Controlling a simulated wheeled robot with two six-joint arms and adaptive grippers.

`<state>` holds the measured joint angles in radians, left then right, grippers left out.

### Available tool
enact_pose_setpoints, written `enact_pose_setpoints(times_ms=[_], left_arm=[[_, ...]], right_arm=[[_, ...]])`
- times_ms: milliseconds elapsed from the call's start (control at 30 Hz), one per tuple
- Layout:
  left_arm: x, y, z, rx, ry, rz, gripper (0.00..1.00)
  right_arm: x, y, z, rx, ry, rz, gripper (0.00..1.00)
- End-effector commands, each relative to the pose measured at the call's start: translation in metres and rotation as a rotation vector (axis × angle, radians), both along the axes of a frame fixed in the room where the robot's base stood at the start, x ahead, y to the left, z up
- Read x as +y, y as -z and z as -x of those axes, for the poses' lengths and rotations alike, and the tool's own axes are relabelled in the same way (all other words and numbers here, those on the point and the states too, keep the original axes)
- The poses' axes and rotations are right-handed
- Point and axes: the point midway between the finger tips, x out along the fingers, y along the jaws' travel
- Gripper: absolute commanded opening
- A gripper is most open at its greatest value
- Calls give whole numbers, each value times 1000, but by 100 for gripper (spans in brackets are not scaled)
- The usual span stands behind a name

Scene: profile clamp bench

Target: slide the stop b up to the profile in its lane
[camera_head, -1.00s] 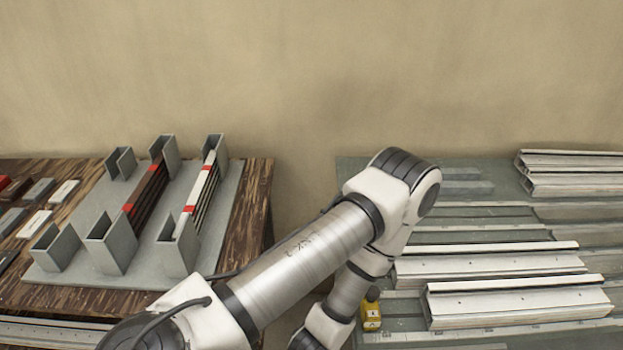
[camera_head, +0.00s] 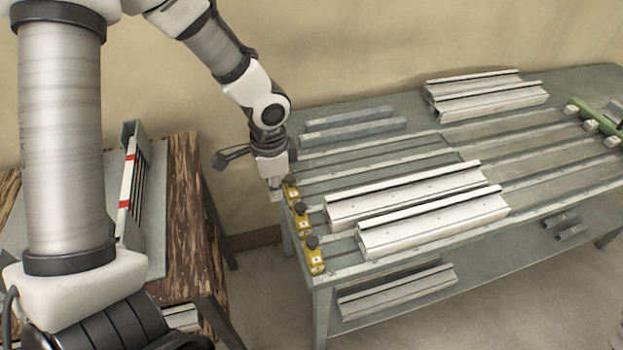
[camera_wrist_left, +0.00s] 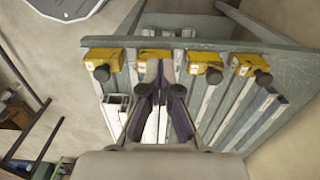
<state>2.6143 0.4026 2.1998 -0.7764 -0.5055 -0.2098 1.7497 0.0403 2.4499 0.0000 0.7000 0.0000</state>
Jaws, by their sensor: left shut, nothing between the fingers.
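Several yellow stops with dark knobs stand at the left end of the grey bench: a near one (camera_head: 314,256), a middle one (camera_head: 300,218) and a farther one (camera_head: 291,188). Their letters are too small to read, so I cannot tell which is b. White profiles lie in the lanes, a near one (camera_head: 432,222) and one behind it (camera_head: 402,195), with gaps between them and the stops. My left gripper (camera_head: 276,194) is shut and empty, at the bench's left end beside the farther stop. My right gripper is out of view.
More white profiles (camera_head: 485,95) lie at the back of the bench (camera_head: 350,112), with grey bars (camera_head: 350,130) nearby. A wooden table (camera_head: 183,215) stands at the left, across a gap.

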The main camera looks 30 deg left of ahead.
Motion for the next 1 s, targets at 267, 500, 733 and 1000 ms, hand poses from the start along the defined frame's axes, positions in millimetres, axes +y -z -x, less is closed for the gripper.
enact_pose_setpoints(times_ms=[267, 500, 733, 1000], left_arm=[[0, 26, 0, 1, -1, 1, 0], [0, 44, 0, 1, -1, 0, 0], [0, 61, 0, 1, -1, 2, 0], [-8, 61, -9, 4, -1, 0, 0]], right_arm=[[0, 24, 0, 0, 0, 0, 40], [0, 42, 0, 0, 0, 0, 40], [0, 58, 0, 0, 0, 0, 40], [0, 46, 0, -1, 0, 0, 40]])
